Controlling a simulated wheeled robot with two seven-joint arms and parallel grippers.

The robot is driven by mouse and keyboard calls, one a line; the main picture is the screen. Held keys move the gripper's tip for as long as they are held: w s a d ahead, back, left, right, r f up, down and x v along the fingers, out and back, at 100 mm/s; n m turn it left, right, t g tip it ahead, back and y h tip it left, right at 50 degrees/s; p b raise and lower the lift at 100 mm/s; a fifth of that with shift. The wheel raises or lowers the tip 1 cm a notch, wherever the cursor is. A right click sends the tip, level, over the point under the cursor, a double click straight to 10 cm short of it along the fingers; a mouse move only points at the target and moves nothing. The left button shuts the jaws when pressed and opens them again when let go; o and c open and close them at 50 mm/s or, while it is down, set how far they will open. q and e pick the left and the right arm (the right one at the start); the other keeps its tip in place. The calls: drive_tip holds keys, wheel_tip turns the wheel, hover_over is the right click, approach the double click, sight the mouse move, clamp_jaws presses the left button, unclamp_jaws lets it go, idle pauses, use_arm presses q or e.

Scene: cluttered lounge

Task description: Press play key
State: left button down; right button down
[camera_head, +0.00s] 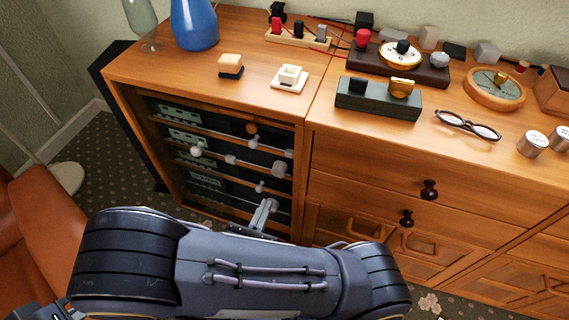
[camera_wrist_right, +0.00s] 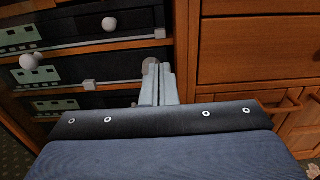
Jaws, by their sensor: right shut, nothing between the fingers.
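A stack of dark audio units (camera_head: 212,183) with pale green panels sits on shelves in the open left part of the wooden cabinet. Several pale knobs and small keys stick out of their fronts. I cannot tell by marking which one is the play key. My right gripper (camera_head: 267,206) is shut and empty, in front of the lower units at their right side. In the right wrist view its fingertips (camera_wrist_right: 158,68) overlap a round grey knob (camera_wrist_right: 149,62), partly hidden behind them. I cannot tell whether they touch. My left gripper is not in view.
Drawers with dark knobs (camera_head: 429,190) stand right of the shelves. The cabinet top holds a blue vase (camera_head: 195,24), glasses (camera_head: 467,124) and other clutter. An orange chair (camera_head: 45,220) is at left.

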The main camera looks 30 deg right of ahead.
sight(289, 156)
drive_tip(key=b+x, duration=0.1)
drive_tip(key=x, duration=1.2)
drive_tip(key=shift+w+d+b, duration=0.1)
drive_tip(key=shift+d+b, duration=0.1)
drive_tip(key=shift+b, duration=0.1)
drive_tip(key=shift+w+d, duration=0.15)
drive_tip(key=shift+d, duration=0.05)
